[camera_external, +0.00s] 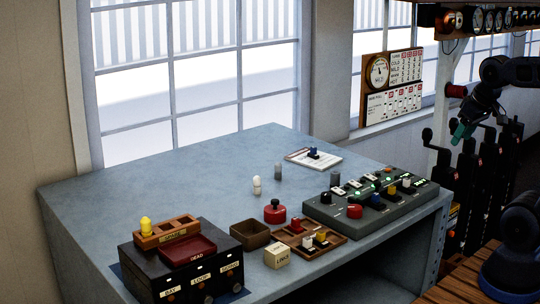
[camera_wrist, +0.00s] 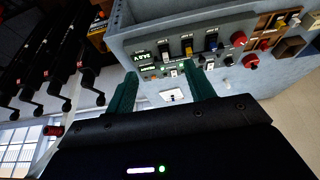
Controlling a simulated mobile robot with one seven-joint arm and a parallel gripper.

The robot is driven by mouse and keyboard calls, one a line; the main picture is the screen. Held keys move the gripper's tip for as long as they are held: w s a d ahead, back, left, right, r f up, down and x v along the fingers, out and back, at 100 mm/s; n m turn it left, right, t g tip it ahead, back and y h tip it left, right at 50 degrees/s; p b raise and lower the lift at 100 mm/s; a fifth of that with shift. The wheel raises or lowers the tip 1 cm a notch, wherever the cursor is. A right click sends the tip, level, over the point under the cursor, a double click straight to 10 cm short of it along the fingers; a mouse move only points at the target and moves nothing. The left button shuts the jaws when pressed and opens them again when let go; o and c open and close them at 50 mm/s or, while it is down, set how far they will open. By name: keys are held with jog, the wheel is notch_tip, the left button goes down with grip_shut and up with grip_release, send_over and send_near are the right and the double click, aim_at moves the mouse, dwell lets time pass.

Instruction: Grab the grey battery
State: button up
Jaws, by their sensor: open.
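A small upright grey cylinder (camera_external: 278,172), which looks like the grey battery, stands on the blue-grey table (camera_external: 225,165) in the external view, between a white piece and the paper pad. I cannot make it out for sure in the wrist view. My gripper (camera_external: 462,132) is at the upper right of the external view, well to the right of the cylinder and above the level of the table. Its two green fingers show apart in the wrist view (camera_wrist: 160,88), with nothing held between them.
A control panel (camera_external: 345,212) with knobs and switches lies along the table's right side. A red knob-topped piece (camera_external: 275,212), a white piece (camera_external: 257,185), brown trays (camera_external: 250,234) and a black box (camera_external: 150,270) stand nearby. Tall levers (camera_external: 466,185) stand right of the table.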

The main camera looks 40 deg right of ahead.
jog(key=m+g, duration=0.5)
jog(key=m, duration=1.4)
send_over(336, 171)
jog(key=f, duration=1.1)
jog(key=shift+s+f, duration=0.2)
jog(key=shift+f, duration=0.05)
jog(key=shift+w+a+f, duration=0.15)
jog(key=shift+w+f, duration=0.05)
jog(key=shift+f, duration=5.4)
jog(key=c, duration=1.1)
jog(key=shift+r, duration=0.1)
